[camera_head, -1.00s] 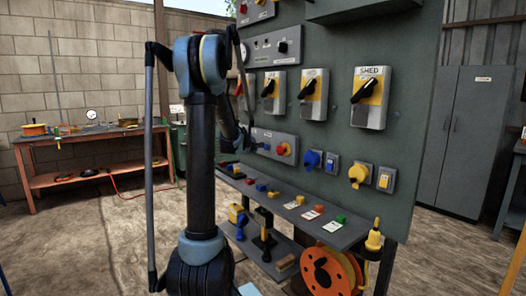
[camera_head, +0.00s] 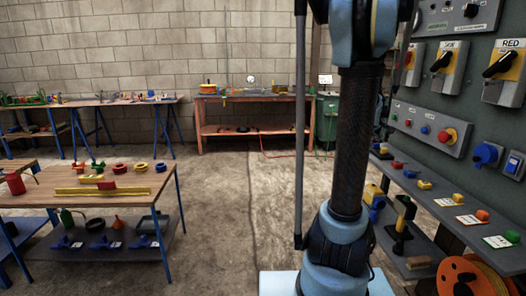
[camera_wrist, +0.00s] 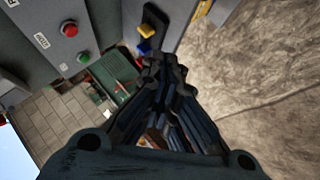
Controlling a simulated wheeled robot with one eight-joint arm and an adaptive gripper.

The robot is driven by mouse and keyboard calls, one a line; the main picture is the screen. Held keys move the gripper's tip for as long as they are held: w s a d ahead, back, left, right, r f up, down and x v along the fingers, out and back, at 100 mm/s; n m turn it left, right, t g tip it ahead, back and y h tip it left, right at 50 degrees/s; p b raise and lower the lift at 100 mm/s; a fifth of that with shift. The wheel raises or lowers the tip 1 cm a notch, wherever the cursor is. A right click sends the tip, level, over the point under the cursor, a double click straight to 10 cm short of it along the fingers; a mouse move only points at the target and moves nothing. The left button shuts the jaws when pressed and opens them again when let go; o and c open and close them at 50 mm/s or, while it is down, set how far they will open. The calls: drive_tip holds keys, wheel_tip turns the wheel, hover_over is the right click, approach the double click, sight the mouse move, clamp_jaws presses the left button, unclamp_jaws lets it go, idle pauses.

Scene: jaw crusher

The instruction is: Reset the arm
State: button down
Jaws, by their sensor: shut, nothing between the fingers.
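My gripper (camera_wrist: 165,75) shows in the wrist view with its dark fingers drawn together at the tips, shut and empty. In the wrist view, a panel with a red button (camera_wrist: 69,29) and a green button (camera_wrist: 83,57) lies to its upper left. In the head view my arm stands upright right of the middle, and its gripper end is not visible there.
The grey control panel (camera_head: 431,112) stands close on the right, with a shelf of small blocks below it. A wooden table (camera_head: 92,203) is at the left, and a workbench (camera_head: 225,98) stands by the back wall. The floor between is clear.

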drive_tip(key=s+a+f+m+g+y, duration=0.1)
drive_tip(key=s+a+f, duration=0.4)
drive_tip(key=s+a, duration=0.5)
drive_tip(key=s+a+f+m+g+y, duration=0.1)
drive_tip(key=s+a+f+g+y, duration=0.2)
drive_tip(key=s+a+f, duration=0.3)
drive_tip(key=s+a+f+m+g+y, duration=0.1)
drive_tip(key=s+a+f, duration=0.4)
drive_tip(key=s+a, duration=1)
drive_tip(key=s+y, duration=0.1)
drive_tip(key=s, duration=0.3)
drive_tip(key=shift+f+g, duration=0.15)
drive_tip(key=shift+g, duration=0.25)
